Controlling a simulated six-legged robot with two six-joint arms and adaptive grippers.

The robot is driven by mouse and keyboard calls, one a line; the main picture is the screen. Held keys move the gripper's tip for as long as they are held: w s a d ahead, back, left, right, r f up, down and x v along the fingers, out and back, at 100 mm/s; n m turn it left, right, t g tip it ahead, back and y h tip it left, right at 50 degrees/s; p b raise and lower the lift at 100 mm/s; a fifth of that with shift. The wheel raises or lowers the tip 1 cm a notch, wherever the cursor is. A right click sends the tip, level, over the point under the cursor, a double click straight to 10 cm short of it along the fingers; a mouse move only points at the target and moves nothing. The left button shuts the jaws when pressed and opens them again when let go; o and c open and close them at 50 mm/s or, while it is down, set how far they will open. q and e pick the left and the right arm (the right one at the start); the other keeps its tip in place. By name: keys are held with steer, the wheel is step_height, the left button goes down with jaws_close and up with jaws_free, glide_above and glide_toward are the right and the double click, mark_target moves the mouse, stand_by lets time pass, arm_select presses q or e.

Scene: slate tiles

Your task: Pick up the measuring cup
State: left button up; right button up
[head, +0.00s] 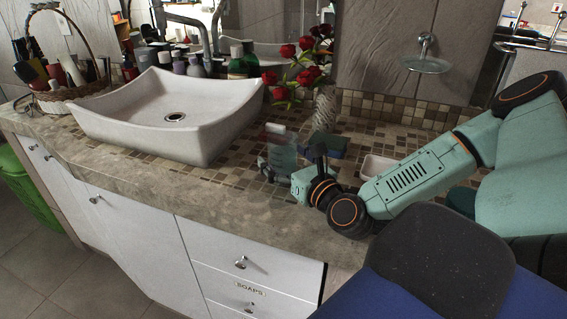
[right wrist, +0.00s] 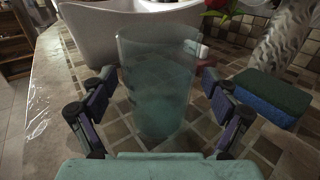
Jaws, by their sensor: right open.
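The measuring cup (right wrist: 155,95) is a clear, greenish see-through vessel standing upright on the tiled counter. In the right wrist view it stands between the two fingers of my open right gripper (right wrist: 158,78), with a visible gap on each side. In the head view the cup (head: 284,154) is faint and partly hidden by my right gripper (head: 274,166), which reaches in from the right, low over the counter. My left gripper is not in view.
A blue and green sponge (head: 328,144) lies just right of the cup, before a vase of red roses (head: 325,108). A white sink (head: 190,130) stands to the left. A white dish (head: 376,166) lies near my right arm. The counter's front edge (head: 200,202) is close.

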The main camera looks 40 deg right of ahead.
steer(key=shift+c, duration=1.3)
steer(key=shift+w+a, duration=0.1)
steer(key=shift+w, duration=0.05)
steer(key=c, duration=1.2)
steer(key=shift+r, duration=0.1)
steer(key=shift+r, duration=0.15)
step_height(320, 180, up, 10)
steer(key=p, duration=0.9)
steer(key=shift+f+p, duration=0.2)
steer(key=shift+p, duration=0.2)
